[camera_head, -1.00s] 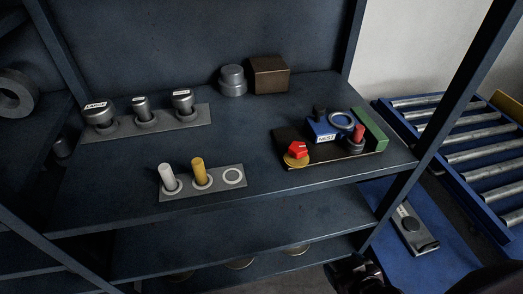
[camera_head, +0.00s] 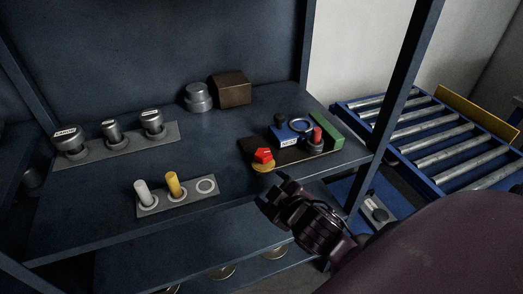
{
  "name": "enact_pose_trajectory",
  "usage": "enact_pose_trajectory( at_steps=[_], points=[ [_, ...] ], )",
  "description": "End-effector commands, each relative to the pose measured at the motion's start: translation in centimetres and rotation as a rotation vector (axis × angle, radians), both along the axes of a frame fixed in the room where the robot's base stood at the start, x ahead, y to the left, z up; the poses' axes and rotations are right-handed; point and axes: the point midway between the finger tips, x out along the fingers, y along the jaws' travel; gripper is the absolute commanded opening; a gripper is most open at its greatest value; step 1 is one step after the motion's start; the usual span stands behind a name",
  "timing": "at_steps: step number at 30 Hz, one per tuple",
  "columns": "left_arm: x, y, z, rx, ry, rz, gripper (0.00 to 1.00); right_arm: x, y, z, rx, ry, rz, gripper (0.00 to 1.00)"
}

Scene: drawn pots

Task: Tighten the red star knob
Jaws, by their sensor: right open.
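The red star knob (camera_head: 263,155) sits on a round yellow base at the front left corner of a dark board (camera_head: 291,155) on the shelf. My right gripper (camera_head: 273,193) is in front of the shelf's front edge, below and a little right of the knob in the picture. It is open, with nothing seen between its fingers, and is apart from the knob. My left gripper is not in view.
The board also carries a blue block (camera_head: 287,138), a red-topped post (camera_head: 316,137) and a green block (camera_head: 327,127). A plate (camera_head: 150,209) holds a white and a yellow peg. A shelf post (camera_head: 400,80) stands right; a roller conveyor (camera_head: 440,140) lies beyond.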

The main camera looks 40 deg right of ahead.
Motion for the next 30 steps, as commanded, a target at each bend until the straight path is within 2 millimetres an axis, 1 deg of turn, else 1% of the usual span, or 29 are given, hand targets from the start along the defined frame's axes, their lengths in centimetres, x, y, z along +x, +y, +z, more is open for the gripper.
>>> enact_pose_trajectory(
  at_steps=[1, 3, 5, 6, 7, 9, 12, 15, 18, 20, 24, 27, 30],
  points=[
    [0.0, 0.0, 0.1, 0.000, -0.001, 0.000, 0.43, 1.3, 0.4, 1.8, -0.050, -0.075, 0.043, 0.73],
    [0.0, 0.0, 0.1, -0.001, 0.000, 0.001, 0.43, 2.8, 1.3, 4.2, -0.120, -0.182, 0.107, 0.73],
    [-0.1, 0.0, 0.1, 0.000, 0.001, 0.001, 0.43, 4.1, 2.3, 6.4, -0.189, -0.285, 0.172, 0.73],
    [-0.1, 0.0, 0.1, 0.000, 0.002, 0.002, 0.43, 4.8, 3.1, 7.9, -0.238, -0.358, 0.224, 0.73],
    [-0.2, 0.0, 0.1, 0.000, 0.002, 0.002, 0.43, 5.3, 3.8, 9.0, -0.277, -0.414, 0.264, 0.73],
    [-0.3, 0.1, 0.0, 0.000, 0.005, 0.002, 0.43, 6.1, 5.5, 11.3, -0.367, -0.539, 0.362, 0.73],
    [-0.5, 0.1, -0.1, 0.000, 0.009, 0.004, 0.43, 6.6, 8.1, 14.0, -0.498, -0.702, 0.512, 0.73],
    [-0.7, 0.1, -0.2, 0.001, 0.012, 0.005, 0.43, 6.6, 10.7, 15.8, -0.630, -0.850, 0.670, 0.73],
    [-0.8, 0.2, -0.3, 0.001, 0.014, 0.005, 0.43, 6.2, 13.0, 16.7, -0.764, -0.978, 0.836, 0.73],
    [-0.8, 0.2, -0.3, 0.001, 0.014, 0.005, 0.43, 5.8, 14.2, 16.9, -0.847, -1.046, 0.942, 0.73],
    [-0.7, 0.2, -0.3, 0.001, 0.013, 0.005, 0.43, 4.9, 16.2, 16.3, -1.045, -1.168, 1.202, 0.73],
    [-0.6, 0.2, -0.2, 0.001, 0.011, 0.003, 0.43, 4.5, 16.7, 15.2, -1.190, -1.220, 1.399, 0.73],
    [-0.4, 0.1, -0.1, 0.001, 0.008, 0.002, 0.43, 4.4, 16.2, 13.7, -1.338, -1.235, 1.602, 0.73]
  ],
)
